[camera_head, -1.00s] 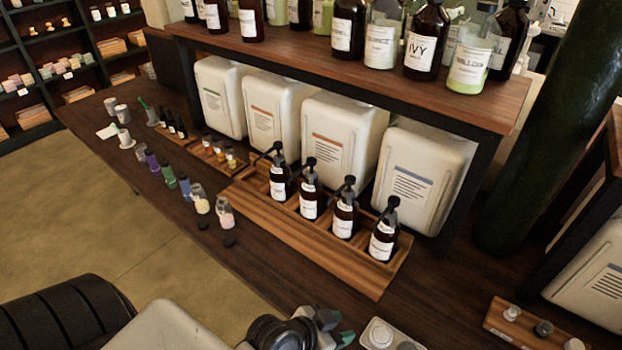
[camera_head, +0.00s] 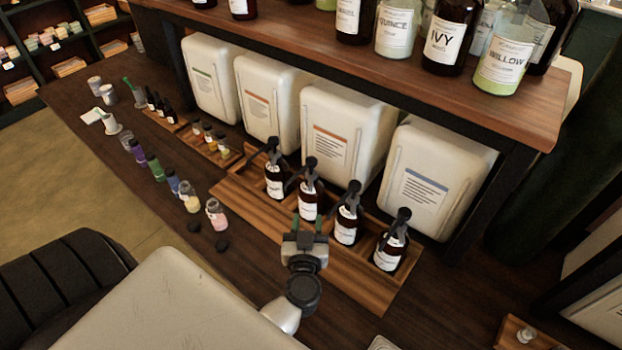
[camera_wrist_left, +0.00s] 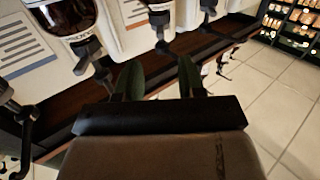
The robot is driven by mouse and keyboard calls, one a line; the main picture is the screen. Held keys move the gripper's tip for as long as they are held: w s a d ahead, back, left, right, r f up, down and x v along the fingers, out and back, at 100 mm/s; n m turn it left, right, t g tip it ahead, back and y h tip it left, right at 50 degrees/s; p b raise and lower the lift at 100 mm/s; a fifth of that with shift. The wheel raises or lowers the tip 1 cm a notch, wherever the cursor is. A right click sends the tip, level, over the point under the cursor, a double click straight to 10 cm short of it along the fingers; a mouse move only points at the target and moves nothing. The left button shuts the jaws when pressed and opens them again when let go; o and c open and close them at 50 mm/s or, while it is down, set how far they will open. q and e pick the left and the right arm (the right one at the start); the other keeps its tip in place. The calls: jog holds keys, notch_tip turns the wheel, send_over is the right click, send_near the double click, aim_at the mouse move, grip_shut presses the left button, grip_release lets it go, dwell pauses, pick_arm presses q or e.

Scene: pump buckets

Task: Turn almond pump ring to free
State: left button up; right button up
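Several brown pump bottles with black pump heads stand upright in a row in a wooden tray (camera_head: 345,275). From left to right in the head view are a first bottle (camera_head: 275,183), a second (camera_head: 309,204), a third (camera_head: 346,228) and a fourth (camera_head: 388,254). Their labels are too small to read, so I cannot tell which is almond. My left gripper (camera_head: 311,224) is open and empty in front of the second and third bottles. In the left wrist view its green fingers (camera_wrist_left: 160,80) stand apart, with a pump head (camera_wrist_left: 88,55) beyond the left finger. My right gripper is out of view.
Large white canisters (camera_head: 345,130) stand behind the bottles, under a wooden shelf (camera_head: 400,75) with more bottles. The tray's front strip is bare.

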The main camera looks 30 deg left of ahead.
aim_at(310, 187)
pick_arm(q)
jog(key=x, duration=1)
jog(key=shift+w, duration=0.1)
jog(key=shift+r, duration=0.1)
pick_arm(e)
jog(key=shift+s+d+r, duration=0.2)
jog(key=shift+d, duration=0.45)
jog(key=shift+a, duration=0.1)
